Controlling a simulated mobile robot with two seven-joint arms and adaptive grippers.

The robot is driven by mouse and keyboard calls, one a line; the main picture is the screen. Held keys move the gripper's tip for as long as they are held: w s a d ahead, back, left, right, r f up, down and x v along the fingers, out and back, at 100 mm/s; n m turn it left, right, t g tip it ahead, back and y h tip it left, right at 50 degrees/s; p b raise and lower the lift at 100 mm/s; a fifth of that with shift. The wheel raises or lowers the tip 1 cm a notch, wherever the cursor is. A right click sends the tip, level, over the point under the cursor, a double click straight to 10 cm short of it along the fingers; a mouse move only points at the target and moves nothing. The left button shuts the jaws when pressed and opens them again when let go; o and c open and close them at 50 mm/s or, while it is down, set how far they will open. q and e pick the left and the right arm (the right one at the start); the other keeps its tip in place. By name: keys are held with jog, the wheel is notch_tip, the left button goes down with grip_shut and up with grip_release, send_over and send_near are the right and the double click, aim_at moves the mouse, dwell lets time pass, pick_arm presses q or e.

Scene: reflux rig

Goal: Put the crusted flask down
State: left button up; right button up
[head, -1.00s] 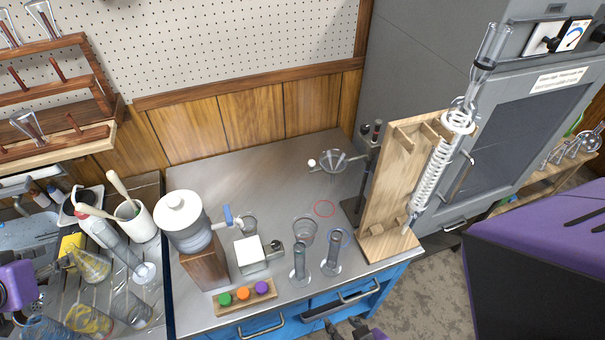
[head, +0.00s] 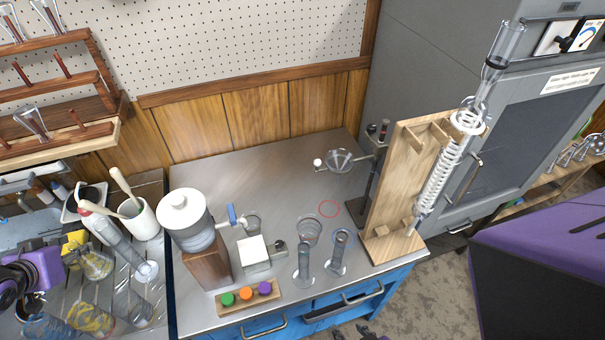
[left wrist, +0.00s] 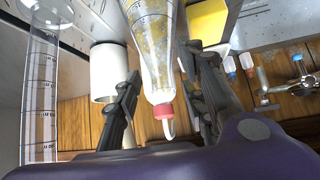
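A conical glass flask with a yellowish crust (head: 97,266) is at the left of the head view, over the drying area by the sink. My left gripper (head: 62,262) is just left of it. In the left wrist view the crusted flask (left wrist: 152,32) lies between the two spread fingers of my left gripper (left wrist: 160,75). Gaps show between the fingers and the glass, so the gripper looks open; contact is not visible. My right gripper (head: 355,333) barely shows at the bottom edge, and its state is unclear.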

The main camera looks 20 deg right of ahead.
pick_arm(q)
grip_shut()
